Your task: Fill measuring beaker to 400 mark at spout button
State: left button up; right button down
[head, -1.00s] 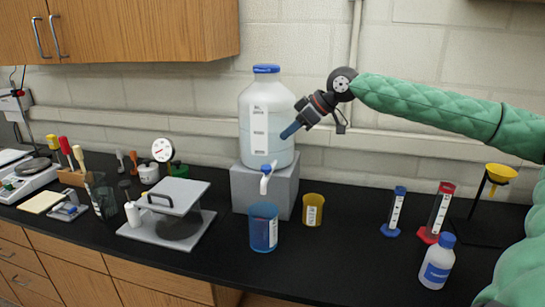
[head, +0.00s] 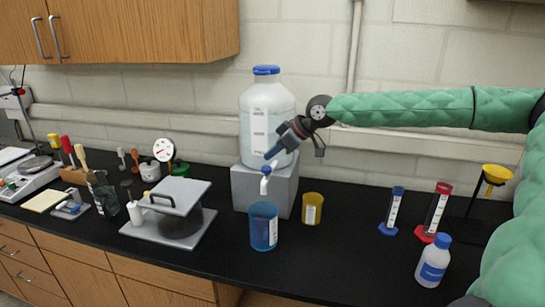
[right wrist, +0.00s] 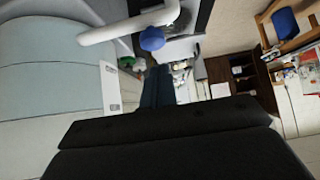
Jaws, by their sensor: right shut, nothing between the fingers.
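A blue see-through beaker (head: 262,230) with a white scale label stands upright on the black bench below the white spout (head: 264,187). I cannot tell whether it holds any water. The spout comes from a large clear jug (head: 284,104) of water on a grey block, and a blue button (head: 267,169) tops it. My right gripper (head: 271,154) is shut and empty, pointing down just above the button. In the right wrist view, the button (right wrist: 152,38) and spout (right wrist: 115,31) show close to the shut fingers (right wrist: 157,85). My left gripper is not in view.
A yellow beaker (head: 313,209) stands right of the blue one. Blue (head: 396,212) and red (head: 436,214) cylinders and a white bottle (head: 433,263) stand further right. A grey press-like plate stand (head: 140,231) is at left. The bench front between is clear.

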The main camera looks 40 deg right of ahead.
aim_at(271, 168)
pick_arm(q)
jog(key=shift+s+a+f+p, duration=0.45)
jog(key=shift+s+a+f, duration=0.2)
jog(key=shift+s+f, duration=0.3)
pick_arm(e)
jog(key=shift+f, duration=1.2)
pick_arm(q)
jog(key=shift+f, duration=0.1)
pick_arm(e)
jog(key=shift+f, duration=0.15)
jog(key=shift+f+b, duration=0.75)
jog(key=shift+b, duration=0.25)
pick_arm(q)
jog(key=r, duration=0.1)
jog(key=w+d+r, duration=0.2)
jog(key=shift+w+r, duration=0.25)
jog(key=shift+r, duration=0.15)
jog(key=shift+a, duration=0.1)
pick_arm(e)
jog(key=shift+s+f, duration=0.1)
jog(key=shift+f, duration=0.1)
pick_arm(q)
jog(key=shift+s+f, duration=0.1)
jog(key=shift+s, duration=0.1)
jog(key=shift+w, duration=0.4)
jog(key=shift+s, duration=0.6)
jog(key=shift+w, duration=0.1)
